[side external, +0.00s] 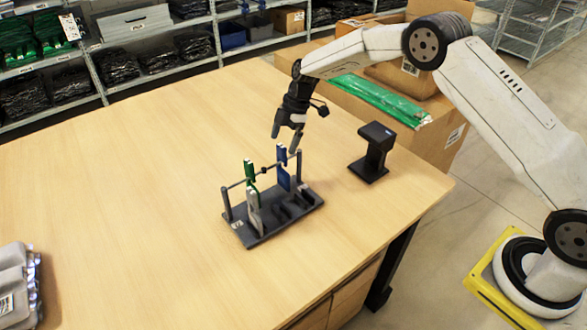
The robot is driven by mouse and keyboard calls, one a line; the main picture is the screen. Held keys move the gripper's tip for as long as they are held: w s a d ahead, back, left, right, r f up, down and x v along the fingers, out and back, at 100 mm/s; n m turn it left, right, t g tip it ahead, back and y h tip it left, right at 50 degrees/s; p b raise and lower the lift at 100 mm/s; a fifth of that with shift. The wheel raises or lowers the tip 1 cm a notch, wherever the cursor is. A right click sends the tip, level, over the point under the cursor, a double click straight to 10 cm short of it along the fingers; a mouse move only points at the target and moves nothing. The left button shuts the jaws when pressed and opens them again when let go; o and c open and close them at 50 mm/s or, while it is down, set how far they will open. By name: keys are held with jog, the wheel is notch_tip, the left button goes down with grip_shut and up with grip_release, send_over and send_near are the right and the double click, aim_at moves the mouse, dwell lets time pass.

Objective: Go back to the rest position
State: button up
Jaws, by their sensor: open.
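My gripper (286,140) points down above the back right end of a small dark rack on the wooden table. Its two dark fingers with pale tips are apart and nothing shows between them. The rack (268,232) has a dark base, two upright posts and a rail between them. A blue tag-like piece (283,170), a green one (250,173) and a grey one (254,214) stand at the rail. The fingertips are close to the top of the blue piece; whether they touch it I cannot tell.
A black stand (375,152) is on the table to the right of the rack. Cardboard boxes (452,135) with a green bag (385,100) stand behind the table. Grey packages (14,285) lie at the left front. The table's left and middle (120,200) are clear.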

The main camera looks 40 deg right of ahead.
jog(key=shift+v, duration=1.7)
jog(key=s+d+r+m+t+h, duration=0.1)
jog(key=s+d+r+m+h, duration=0.1)
jog(key=s+m, duration=0.7)
jog(key=s+d+r+m+t+h, duration=0.1)
jog(key=s+m, duration=0.8)
jog(key=s, duration=1.2)
jog(key=shift+s+d+r+t+h, duration=0.3)
jog(key=shift+d+r+h, duration=0.15)
jog(key=shift+d+h, duration=0.3)
